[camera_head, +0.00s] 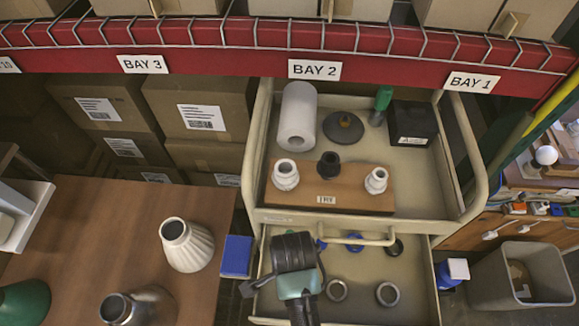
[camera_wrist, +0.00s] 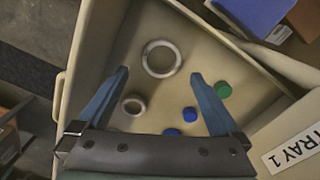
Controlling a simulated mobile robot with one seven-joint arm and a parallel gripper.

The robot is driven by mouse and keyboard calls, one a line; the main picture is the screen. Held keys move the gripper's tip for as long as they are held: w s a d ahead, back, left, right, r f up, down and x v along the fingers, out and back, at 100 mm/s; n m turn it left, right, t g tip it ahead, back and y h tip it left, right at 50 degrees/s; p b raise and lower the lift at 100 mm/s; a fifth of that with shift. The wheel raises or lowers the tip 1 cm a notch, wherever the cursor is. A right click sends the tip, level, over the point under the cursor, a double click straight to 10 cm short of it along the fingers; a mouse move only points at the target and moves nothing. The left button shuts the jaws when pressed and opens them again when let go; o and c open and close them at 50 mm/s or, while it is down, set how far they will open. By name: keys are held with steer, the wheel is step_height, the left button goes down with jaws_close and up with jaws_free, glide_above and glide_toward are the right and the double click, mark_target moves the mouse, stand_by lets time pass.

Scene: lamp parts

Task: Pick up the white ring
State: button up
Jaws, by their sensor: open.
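In the wrist view a large pale white-grey ring (camera_wrist: 146,64) lies flat on the drawer floor. A smaller pale ring (camera_wrist: 125,104) lies nearer, close to the left finger. My gripper (camera_wrist: 160,74) is open and empty, its two blue fingers apart. The large ring shows between and just beyond the fingertips, with no visible contact. In the head view my gripper is over the left part of the lower drawer, its fingertips hidden. Two greyish rings (camera_head: 327,290) (camera_head: 378,297) lie right of it; I cannot match them surely to the wrist view.
The lower drawer (camera_head: 415,310) has raised walls and also holds blue caps (camera_wrist: 190,114) and a green cap (camera_wrist: 223,90). The upper drawer (camera_head: 435,180) stands open behind, with a wooden block (camera_head: 340,199) bearing fittings. A blue box (camera_head: 237,256) is beside the lower drawer.

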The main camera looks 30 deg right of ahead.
steer(key=f, duration=0.5)
steer(key=shift+w+a, duration=0.1)
steer(key=shift+a, duration=0.1)
